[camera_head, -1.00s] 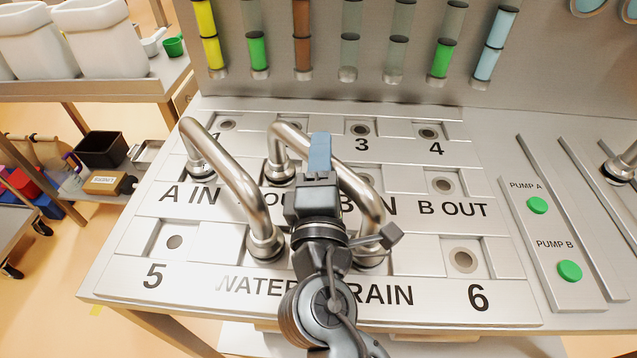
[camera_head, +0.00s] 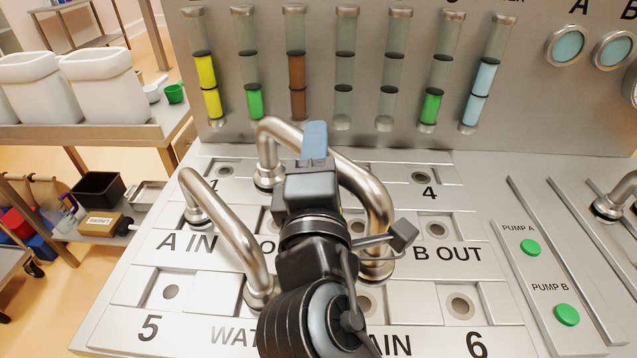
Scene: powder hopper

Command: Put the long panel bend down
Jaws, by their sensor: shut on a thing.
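The long panel bend (camera_head: 357,180), a bent metal tube, is in my gripper (camera_head: 315,145), which is shut on its upper run. Its far end is at the back row, right of port 1. Its near end is over the panel (camera_head: 130,308) between the B IN/B OUT row and the front row. A bare drain socket (camera_head: 370,300) shows just in front of that end. I cannot tell whether either end touches the panel. My gripper and wrist hide the middle of the panel, including port 3 and part of the lettering.
A second metal bend (camera_head: 228,235) stands close on the left, from A IN to the water port. Another pipe (camera_head: 620,195) is at the far right, beyond the green pump buttons (camera_head: 530,247). Sight tubes (camera_head: 296,75) line the back wall. Sockets at 4, B OUT and 6 are bare.

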